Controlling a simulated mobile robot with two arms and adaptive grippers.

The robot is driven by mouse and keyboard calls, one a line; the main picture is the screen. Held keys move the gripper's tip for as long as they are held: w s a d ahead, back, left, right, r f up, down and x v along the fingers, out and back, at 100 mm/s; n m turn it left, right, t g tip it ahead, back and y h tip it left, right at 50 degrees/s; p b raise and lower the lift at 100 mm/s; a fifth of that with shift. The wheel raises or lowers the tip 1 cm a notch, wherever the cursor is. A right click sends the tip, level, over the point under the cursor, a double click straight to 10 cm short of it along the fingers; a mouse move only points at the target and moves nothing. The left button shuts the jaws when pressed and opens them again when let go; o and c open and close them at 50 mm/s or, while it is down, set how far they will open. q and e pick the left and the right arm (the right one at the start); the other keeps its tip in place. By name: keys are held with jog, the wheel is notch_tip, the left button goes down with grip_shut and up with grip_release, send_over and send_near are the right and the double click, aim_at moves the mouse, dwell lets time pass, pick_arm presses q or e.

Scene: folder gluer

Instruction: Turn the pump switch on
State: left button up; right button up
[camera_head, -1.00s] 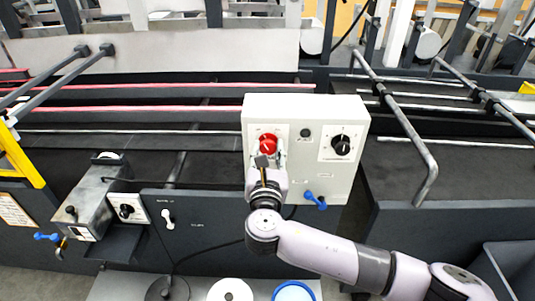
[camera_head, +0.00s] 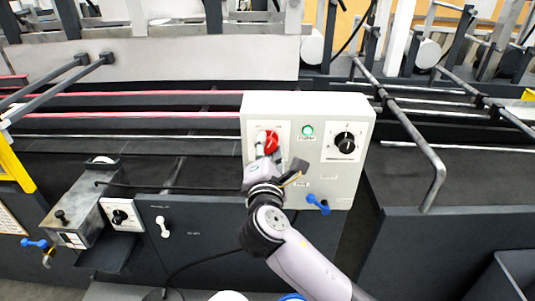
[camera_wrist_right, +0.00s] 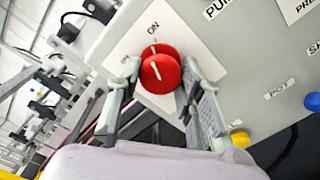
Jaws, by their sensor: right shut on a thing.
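The pump switch is a red rotary knob (camera_head: 271,143) on a white plate at the left of the light grey control box (camera_head: 357,112). My right gripper (camera_head: 268,151) reaches it from below. In the right wrist view, the gripper's two fingers (camera_wrist_right: 160,76) are closed around the sides of the red knob (camera_wrist_right: 160,69). The knob's white mark is tilted, and an "ON" label sits above it. A small lamp (camera_head: 307,130) right of the knob glows green. My left gripper is in neither view.
A black rotary knob (camera_head: 345,142) sits on the box's right side. A blue-handled valve (camera_head: 317,203) is below the box. Metal rails (camera_head: 437,165) stand to the right. A smaller grey unit with a black knob (camera_head: 119,216) is at the lower left.

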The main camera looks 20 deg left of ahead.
jog(key=shift+f+m+b, duration=0.1)
jog(key=shift+m+b, duration=0.25)
jog(key=shift+m, duration=0.75)
jog(key=o, duration=1.2)
jog(key=shift+c, duration=0.2)
jog(key=v, duration=1.2)
